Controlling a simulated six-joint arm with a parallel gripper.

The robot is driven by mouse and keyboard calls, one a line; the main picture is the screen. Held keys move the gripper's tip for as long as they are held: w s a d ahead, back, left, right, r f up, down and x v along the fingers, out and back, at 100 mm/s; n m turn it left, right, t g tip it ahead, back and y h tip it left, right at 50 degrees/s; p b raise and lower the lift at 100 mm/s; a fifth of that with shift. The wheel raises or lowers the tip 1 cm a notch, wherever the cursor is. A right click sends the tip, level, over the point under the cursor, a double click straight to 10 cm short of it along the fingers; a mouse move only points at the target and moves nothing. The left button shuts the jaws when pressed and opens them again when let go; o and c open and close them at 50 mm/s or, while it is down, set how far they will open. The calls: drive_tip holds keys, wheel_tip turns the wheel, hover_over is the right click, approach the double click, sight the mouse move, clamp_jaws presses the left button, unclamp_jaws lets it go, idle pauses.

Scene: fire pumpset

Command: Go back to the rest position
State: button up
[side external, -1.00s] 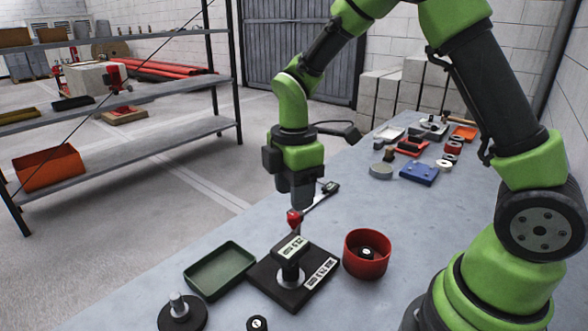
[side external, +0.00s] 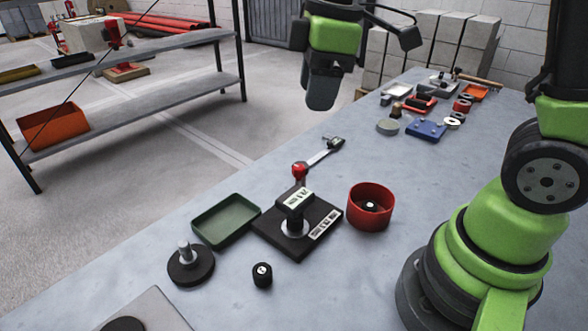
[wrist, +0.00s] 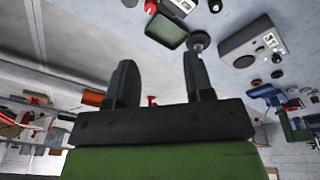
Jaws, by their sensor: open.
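My gripper (side external: 322,92) is raised well above the back of the workbench (side external: 240,285), with its fingers pointing down. In the wrist view my gripper (wrist: 160,75) shows two dark fingers spread apart with nothing between them.
A black disc with a metal post (side external: 190,264) and a small black cylinder (side external: 262,274) stand in front. Small parts and a blue block (side external: 426,129) lie at the back right. A shelf rack (side external: 130,110) stands left. The air around my gripper is clear.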

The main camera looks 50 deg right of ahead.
drive_tip(key=s+a+r+m+t+y, duration=0.1)
drive_tip(key=s+r+m+t, duration=0.4)
drive_tip(key=s+m, duration=0.8)
drive_tip(key=shift+a, duration=0.2)
